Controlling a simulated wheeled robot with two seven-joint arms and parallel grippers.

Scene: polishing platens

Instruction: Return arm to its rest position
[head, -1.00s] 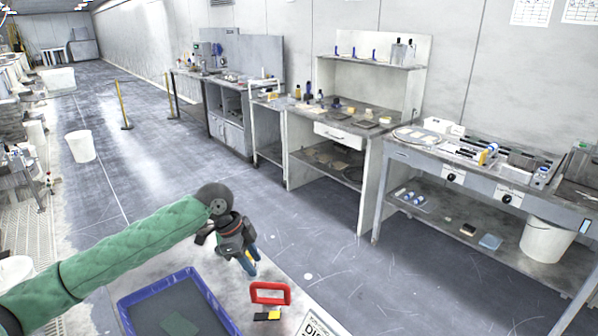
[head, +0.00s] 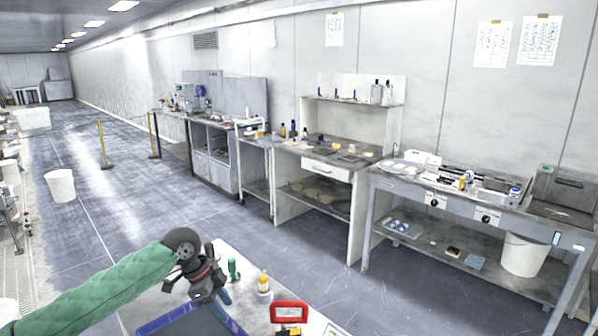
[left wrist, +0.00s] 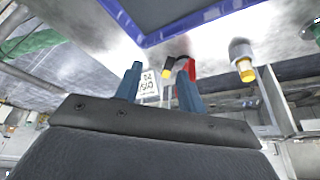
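My left arm, in a green sleeve, reaches in from the lower left of the head view. Its dark gripper (head: 224,296) is over the near bench, with its blue fingertips above the edge of the blue-rimmed tray (head: 160,322). In the left wrist view the two blue fingers of this gripper (left wrist: 160,85) stand apart with nothing held between them. My right gripper is not in view.
Cluttered workbenches line the far wall, with a white bucket (head: 523,255) under the right one. Open floor lies between.

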